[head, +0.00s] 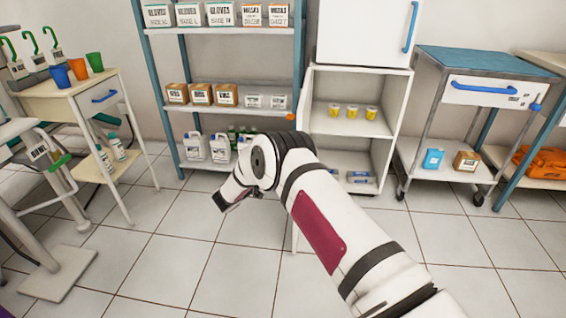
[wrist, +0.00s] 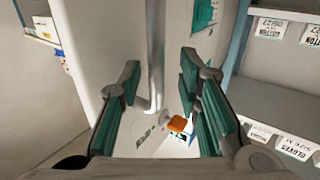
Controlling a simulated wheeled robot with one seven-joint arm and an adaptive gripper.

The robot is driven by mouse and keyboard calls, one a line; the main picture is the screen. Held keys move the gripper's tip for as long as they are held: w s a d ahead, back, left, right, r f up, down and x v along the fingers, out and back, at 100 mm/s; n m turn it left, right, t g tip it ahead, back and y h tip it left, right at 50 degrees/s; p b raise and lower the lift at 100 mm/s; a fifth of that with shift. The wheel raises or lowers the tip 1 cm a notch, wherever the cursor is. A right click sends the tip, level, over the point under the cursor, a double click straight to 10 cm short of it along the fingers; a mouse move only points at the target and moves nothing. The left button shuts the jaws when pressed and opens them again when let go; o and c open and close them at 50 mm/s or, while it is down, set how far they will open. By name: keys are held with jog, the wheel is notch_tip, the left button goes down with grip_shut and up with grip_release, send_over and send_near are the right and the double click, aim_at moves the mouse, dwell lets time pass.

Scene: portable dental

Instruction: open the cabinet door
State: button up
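The white cabinet (head: 362,30) stands at the top centre of the head view, its upper part cut off by the picture edge. Its door looks shut and carries a vertical blue handle (head: 411,27) on the right side. My gripper (head: 226,199) is low and left of the cabinet in the head view, well apart from the handle, in front of the blue-framed shelf. In the wrist view my gripper (wrist: 160,105) shows two teal-padded fingers spread apart with nothing held. A pale vertical bar (wrist: 155,55) shows beyond them; I cannot tell what it belongs to.
Open shelves (head: 352,128) below the cabinet hold yellow cups. The blue-framed shelf (head: 150,80) with boxes and bottles stands left. A wheeled cart (head: 475,60) stands right. A side table (head: 75,95) with cups is far left. Tiled floor in front is clear.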

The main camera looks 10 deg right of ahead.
jog(key=v, duration=1.1)
jog(key=shift+s+a, duration=0.2)
